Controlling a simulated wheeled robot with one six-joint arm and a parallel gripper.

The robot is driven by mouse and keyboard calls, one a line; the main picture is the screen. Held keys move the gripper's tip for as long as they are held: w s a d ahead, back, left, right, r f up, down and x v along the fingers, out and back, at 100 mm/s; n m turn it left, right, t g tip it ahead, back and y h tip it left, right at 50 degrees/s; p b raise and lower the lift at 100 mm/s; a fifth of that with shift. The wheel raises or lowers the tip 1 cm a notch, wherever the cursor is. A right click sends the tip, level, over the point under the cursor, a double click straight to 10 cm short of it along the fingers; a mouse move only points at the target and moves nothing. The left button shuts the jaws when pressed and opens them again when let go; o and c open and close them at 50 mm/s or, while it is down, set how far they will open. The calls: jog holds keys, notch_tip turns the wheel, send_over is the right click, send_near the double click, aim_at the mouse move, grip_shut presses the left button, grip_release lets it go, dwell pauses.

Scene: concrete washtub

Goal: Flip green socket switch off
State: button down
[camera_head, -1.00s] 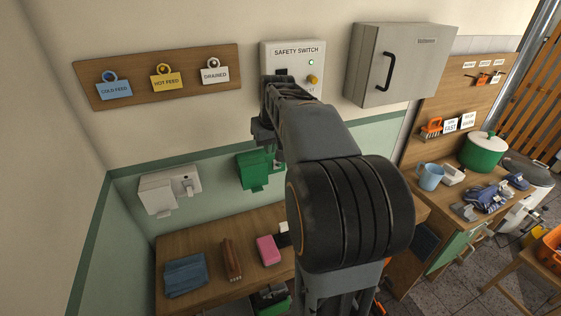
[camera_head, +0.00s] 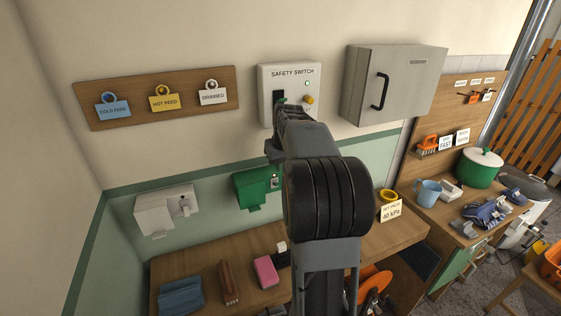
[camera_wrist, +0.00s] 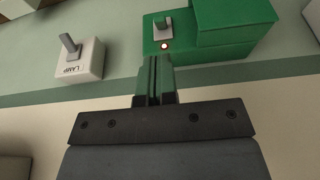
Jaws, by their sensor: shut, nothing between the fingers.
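The green socket (camera_head: 255,187) is on the wall below the safety switch, partly behind my arm in the head view. In the wrist view the green socket box (camera_wrist: 215,45) fills the top. I cannot tell whether the tips touch the box.
A white lamp switch (camera_wrist: 80,60) is left of my fingers. In the head view, the safety switch (camera_head: 290,75) is above the green socket and a white socket (camera_head: 167,210) is to its left. A wooden bench (camera_head: 205,268) below holds cloth and a pink block.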

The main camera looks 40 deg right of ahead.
aim_at(278, 183)
jog(key=shift+p+x, duration=0.45)
jog(key=shift+x, duration=2.8)
jog(key=shift+d+f+b, duration=0.1)
jog(key=shift+f+b, duration=0.05)
jog(key=shift+b, duration=0.25)
jog(key=shift+s+f+b, duration=0.1)
jog(key=shift+b, duration=0.35)
jog(key=shift+t+b, duration=0.35)
jog(key=shift+t, duration=0.05)
jog(key=shift+s, duration=0.1)
